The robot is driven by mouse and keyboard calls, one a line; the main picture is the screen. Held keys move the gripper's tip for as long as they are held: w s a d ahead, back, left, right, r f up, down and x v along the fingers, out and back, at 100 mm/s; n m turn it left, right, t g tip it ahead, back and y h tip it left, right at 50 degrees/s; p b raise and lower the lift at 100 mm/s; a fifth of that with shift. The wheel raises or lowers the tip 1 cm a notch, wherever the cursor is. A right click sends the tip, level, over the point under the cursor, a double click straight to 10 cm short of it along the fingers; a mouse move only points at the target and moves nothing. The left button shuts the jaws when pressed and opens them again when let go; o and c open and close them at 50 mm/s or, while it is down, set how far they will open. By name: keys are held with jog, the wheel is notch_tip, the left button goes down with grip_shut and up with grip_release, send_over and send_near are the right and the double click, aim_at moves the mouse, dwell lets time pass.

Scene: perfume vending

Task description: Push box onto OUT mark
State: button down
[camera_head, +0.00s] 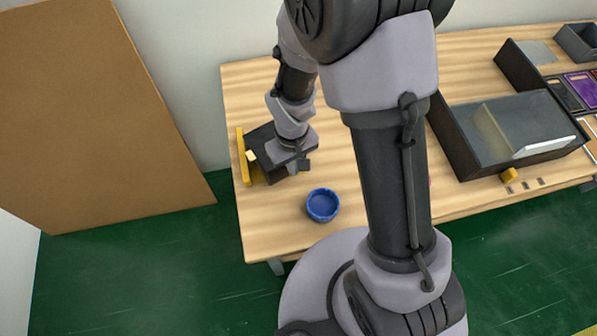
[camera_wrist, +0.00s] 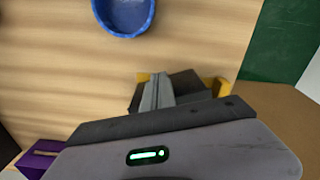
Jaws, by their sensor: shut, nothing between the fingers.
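My gripper (camera_head: 298,165) is shut and empty, low over the left end of the table. Its fingers also show in the wrist view (camera_wrist: 157,92). A dark piece with yellow edges (camera_head: 242,160) lies just left of and partly behind it; its yellow edge shows beyond the fingers in the wrist view (camera_wrist: 216,85). I cannot read any OUT lettering, and my gripper covers part of this piece. A purple box (camera_wrist: 38,158) with a pale label shows at the lower left of the wrist view, apart from the fingers. I cannot tell which box is the task's box.
A blue round bowl (camera_head: 322,206) stands near the front table edge, right of my gripper. A dark open tray unit (camera_head: 465,157) stands at the right, with purple (camera_head: 580,86) and dark boxes beyond. A brown panel (camera_head: 90,120) stands left of the table.

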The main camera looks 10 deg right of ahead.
jog(key=shift+w+a, duration=0.1)
jog(key=shift+w, duration=0.15)
jog(key=shift+w+a, duration=0.25)
jog(key=shift+w, duration=0.55)
